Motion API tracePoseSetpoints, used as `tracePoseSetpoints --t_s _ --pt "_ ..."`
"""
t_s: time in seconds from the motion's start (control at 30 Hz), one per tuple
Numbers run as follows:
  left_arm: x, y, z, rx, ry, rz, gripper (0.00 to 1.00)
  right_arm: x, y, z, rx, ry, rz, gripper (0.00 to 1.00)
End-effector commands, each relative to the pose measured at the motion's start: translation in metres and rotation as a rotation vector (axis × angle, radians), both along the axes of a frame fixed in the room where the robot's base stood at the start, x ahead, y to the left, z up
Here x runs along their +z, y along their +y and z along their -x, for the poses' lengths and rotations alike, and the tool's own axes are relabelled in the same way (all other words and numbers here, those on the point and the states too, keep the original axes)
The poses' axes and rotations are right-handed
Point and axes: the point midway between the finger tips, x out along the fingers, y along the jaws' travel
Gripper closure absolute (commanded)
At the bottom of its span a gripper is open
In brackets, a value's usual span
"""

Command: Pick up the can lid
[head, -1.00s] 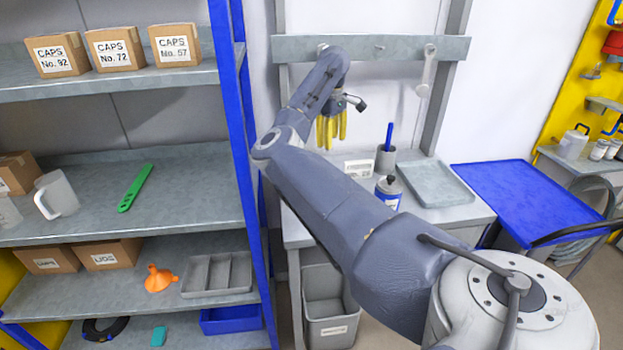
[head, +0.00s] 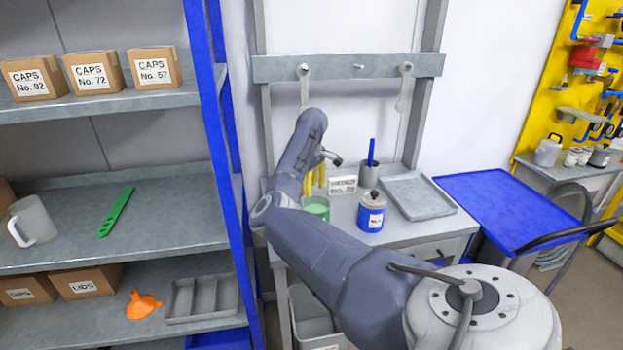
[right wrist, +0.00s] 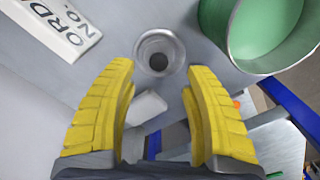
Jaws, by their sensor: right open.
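My right gripper (head: 315,179) is over the back of the grey bench, by a white order sign (head: 342,185). In the right wrist view, its yellow fingers (right wrist: 161,80) are apart and empty. A small round grey piece with a dark centre (right wrist: 158,50) lies just past the fingertips; I cannot tell whether it is the can lid. An open can with a green inside (right wrist: 270,28) is at its right; it shows partly behind my arm in the head view (head: 317,207). A blue can (head: 371,218) has a grey lid (head: 374,199) on top. My left gripper is not in view.
A grey cup (head: 368,174) with a blue-handled tool and a grey tray (head: 418,194) stand on the bench (head: 405,232). A blue cart (head: 500,205) is at the right. Shelves with a blue post (head: 207,120) are at the left.

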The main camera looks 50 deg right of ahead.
Motion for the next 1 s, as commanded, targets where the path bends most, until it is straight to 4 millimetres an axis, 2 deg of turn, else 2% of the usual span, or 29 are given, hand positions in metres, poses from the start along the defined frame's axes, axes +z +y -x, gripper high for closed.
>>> tracePoseSetpoints --t_s 0.5,0.87,1.0 --pt "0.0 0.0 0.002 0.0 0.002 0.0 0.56 -0.049 -0.001 -0.001 0.001 0.002 0.0 0.5" --pt "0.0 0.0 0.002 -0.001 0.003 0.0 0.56 -0.053 -0.002 -0.001 0.001 0.001 0.0 0.49" --pt "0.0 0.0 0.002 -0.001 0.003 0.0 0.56 -0.052 -0.001 -0.001 0.001 0.001 0.0 0.65"
